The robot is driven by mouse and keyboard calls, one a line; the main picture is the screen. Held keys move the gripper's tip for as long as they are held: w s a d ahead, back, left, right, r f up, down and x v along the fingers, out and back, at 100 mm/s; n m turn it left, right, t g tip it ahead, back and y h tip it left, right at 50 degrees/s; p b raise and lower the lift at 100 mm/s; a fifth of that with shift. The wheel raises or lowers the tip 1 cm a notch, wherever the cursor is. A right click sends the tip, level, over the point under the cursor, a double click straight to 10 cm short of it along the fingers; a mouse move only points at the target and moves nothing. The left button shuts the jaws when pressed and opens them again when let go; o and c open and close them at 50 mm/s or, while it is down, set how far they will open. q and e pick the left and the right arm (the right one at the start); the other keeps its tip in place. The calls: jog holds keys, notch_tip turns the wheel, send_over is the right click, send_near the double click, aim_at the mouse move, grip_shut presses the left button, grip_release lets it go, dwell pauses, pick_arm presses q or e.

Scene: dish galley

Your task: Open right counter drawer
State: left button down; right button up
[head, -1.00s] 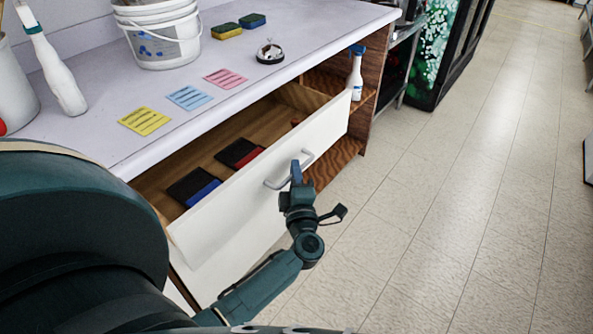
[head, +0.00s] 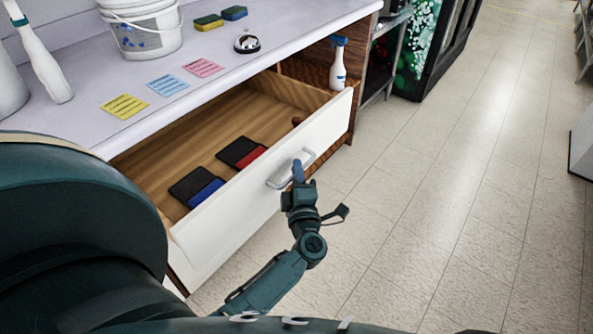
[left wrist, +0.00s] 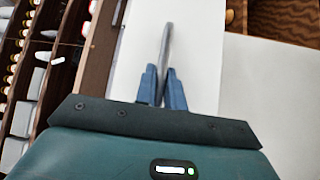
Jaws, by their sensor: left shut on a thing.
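The counter drawer (head: 262,190) has a white front and a wooden inside, and it stands well out from under the counter. Its metal handle (head: 281,181) is a grey bar on the front. My left gripper (head: 298,173) is at the handle and shut on it. In the left wrist view, the blue fingers of my left gripper (left wrist: 162,86) close on the grey handle bar (left wrist: 166,48) in front of the white drawer front (left wrist: 205,60). Inside the drawer lie a black and blue item (head: 197,187) and a black and red item (head: 241,153). My right gripper is not in view.
The counter top (head: 130,75) holds a white bucket (head: 145,35), sponges (head: 208,22), a bell (head: 247,42), sticky notes (head: 168,85) and a spray bottle (head: 40,60). Another spray bottle (head: 338,68) stands beyond the drawer. The tiled floor (head: 470,150) to the right is clear.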

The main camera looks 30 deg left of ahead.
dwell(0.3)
pick_arm(q)
jog(key=c, duration=1.5)
grip_release()
jog(key=shift+s+d+f, duration=0.1)
jog(key=shift+d, duration=0.05)
